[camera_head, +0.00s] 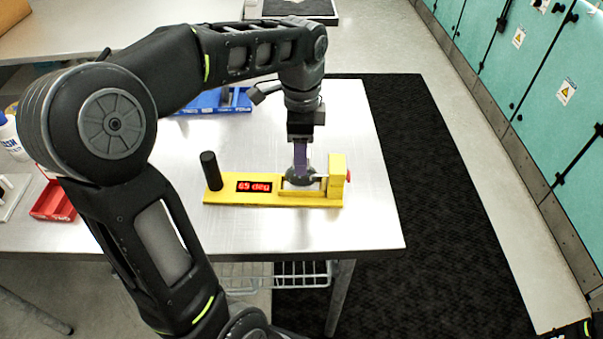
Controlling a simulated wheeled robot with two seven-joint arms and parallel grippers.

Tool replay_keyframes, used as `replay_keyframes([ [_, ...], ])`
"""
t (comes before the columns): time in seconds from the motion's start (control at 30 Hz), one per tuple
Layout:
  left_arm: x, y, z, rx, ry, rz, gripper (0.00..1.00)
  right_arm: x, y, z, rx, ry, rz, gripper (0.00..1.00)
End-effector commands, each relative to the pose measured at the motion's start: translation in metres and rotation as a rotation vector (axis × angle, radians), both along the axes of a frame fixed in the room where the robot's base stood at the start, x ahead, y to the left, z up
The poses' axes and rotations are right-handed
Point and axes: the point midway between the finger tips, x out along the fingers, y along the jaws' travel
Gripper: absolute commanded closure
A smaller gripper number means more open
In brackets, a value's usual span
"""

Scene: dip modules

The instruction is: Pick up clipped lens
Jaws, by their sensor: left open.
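A yellow device (265,197) lies on the metal table, with a red display reading about "65 deg", a black upright cylinder (211,170) at its left end and a yellow block (337,177) at its right end. A round dark lens (299,181) sits in the pale recess at the right part of the device, partly hidden by my gripper. My left gripper (300,170) points down right over the lens. Its purple fingers reach to the lens or just above it; I cannot tell whether they touch it. It is open.
Blue trays (212,102) stand behind my left arm. A red tray (53,203) and a white bottle (10,138) are at the far left. The table (368,225) is clear at its front and right, ending above a black mat (440,240).

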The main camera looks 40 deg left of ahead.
Motion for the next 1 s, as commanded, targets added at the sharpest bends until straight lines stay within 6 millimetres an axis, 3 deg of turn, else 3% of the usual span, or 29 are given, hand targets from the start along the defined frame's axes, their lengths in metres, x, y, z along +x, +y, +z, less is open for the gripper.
replay_keyframes([
  [0.27,0.000,0.000,-0.033,-0.001,0.002,0.000,0.47,-0.001,0.000,0.007,-0.002,0.003,-0.001,1.00],
  [0.87,0.000,0.000,-0.034,0.000,0.000,0.000,0.47,-0.001,0.000,0.006,-0.002,0.003,0.000,1.00],
  [1.0,0.000,-0.001,-0.034,0.000,0.000,0.000,0.59,-0.001,0.000,0.006,-0.002,0.003,0.000,1.00],
])
